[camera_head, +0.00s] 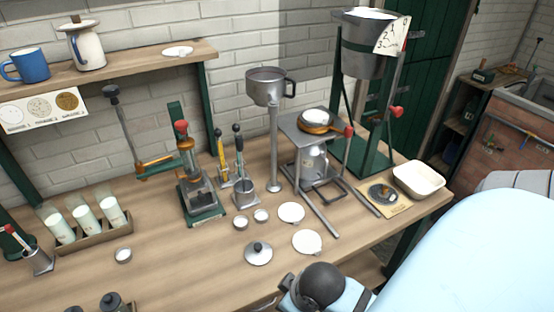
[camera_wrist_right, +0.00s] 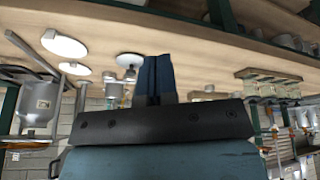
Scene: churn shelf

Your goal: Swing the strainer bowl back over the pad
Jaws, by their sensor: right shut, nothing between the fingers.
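A grey metal bowl with a side handle (camera_head: 270,87) stands on top of an upright post at the middle of the bench; it looks like the strainer bowl, though no mesh shows. To its right, a stand's grey top plate (camera_head: 295,127) carries an orange-rimmed dish with white in it (camera_head: 316,121). I cannot tell which thing is the pad. My right gripper (camera_wrist_right: 158,80) shows in the right wrist view, its two dark blue fingers together and empty, apart from the bowl. In the head view only parts of my right arm show, at the lower right. My left gripper is not in view.
A tall green stand holds a grey bucket (camera_head: 364,47) behind, at the right. White discs (camera_head: 307,241) and a knobbed lid (camera_head: 258,253) lie on the front of the bench. A lever press (camera_head: 190,165) stands left of the bowl. A white tray (camera_head: 419,180) sits at the right end.

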